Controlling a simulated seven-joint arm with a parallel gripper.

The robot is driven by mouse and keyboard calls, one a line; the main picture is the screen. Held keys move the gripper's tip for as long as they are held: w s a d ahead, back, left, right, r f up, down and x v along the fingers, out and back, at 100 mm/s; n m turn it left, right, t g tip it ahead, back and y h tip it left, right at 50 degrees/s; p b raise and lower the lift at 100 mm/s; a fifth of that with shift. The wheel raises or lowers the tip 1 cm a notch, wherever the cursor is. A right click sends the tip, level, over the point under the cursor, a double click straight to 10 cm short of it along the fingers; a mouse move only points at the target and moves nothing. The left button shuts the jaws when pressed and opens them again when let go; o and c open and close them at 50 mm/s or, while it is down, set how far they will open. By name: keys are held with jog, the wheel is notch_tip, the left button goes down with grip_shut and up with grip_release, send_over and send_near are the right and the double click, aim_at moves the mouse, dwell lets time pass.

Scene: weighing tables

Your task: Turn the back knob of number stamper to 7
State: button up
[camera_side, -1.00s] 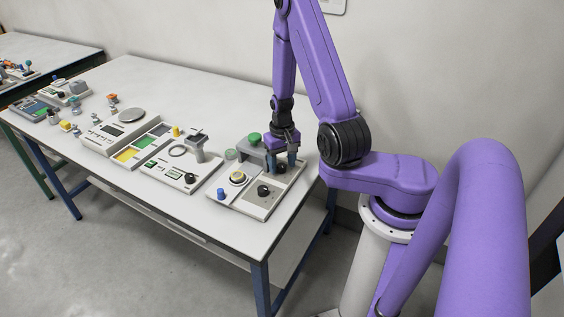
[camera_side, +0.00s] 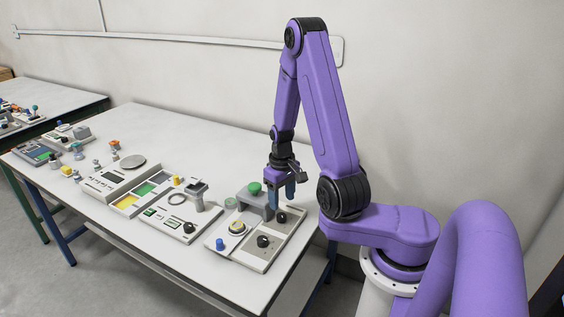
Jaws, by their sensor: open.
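The number stamper appears to be the light grey tray unit (camera_side: 240,262) at the right end of the white table. It has a grey press block with a green button (camera_side: 255,188), a back black knob (camera_side: 281,217) and a front black knob (camera_side: 263,241) on a grey panel. The number settings are too small to read. My gripper (camera_side: 281,203) points down, open, just above the back knob.
A blue knob (camera_side: 220,243) and a round yellow-topped dial (camera_side: 237,228) sit on the unit's left part. A panel with a grey post (camera_side: 198,200) stands to the left. Further left is a scale (camera_side: 133,161). The table's front strip is clear.

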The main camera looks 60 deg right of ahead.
aim_at(279, 216)
notch_tip(279, 216, up, 12)
jog(key=shift+f, duration=0.2)
dwell(0.4)
jog(key=shift+a, duration=0.1)
jog(key=s+a+r+n, duration=0.1)
jog(key=a+r+n, duration=0.2)
jog(key=a+n, duration=0.8)
jog(key=s+a+n, duration=0.2)
jog(key=s+a, duration=0.1)
jog(key=s, duration=0.5)
jog(key=s+a+n, duration=0.3)
jog(key=s+a, duration=0.1)
jog(key=s, duration=0.5)
jog(key=shift+s+a+r, duration=0.15)
jog(key=shift+a+r, duration=0.1)
jog(key=shift+r, duration=0.15)
